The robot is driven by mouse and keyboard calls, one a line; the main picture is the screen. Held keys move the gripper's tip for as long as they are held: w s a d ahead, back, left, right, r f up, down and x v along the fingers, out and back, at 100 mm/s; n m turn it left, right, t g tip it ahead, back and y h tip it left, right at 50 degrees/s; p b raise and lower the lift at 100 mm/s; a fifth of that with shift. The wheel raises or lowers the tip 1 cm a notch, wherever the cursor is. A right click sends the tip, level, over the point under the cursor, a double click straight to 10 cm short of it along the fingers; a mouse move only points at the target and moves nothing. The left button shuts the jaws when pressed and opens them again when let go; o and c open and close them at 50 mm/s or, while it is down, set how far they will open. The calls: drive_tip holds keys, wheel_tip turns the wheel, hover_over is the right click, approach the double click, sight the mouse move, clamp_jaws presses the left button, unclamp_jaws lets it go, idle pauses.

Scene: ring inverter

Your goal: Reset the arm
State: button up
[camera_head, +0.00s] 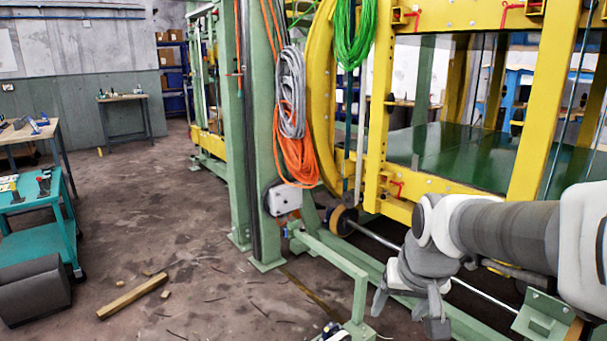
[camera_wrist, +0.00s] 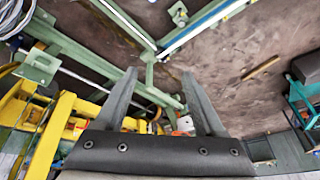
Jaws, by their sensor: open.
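My gripper (camera_head: 408,310) hangs at the lower right of the head view, at the end of my grey and white arm, which reaches in from the right edge. Its fingers point downward, in front of the green lower frame of the ring inverter. In the wrist view my gripper (camera_wrist: 162,75) shows two grey fingers spread well apart. It is open, and nothing is between the fingers. The yellow ring inverter (camera_head: 440,192) stands behind my arm, and part of it is hidden by the arm.
Green rails (camera_head: 330,258) run low near my gripper. A green post (camera_head: 258,130) carries orange and grey cables. A wooden beam (camera_head: 132,296) lies on the floor at the left. A teal cart (camera_head: 38,238) and a dark box (camera_head: 35,290) stand far left. Floor between is mostly clear.

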drive_tip(key=s+a+r+n+t, duration=0.1)
drive_tip(key=s+a+r+n, duration=0.15)
drive_tip(key=s, duration=1.15)
wheel_tip(320, 180, up, 22)
drive_tip(key=p, duration=2.1)
drive_tip(key=shift+w+d+f+m, duration=0.15)
drive_tip(key=shift+w+d+m, duration=0.25)
drive_tip(key=shift+d+m, duration=0.05)
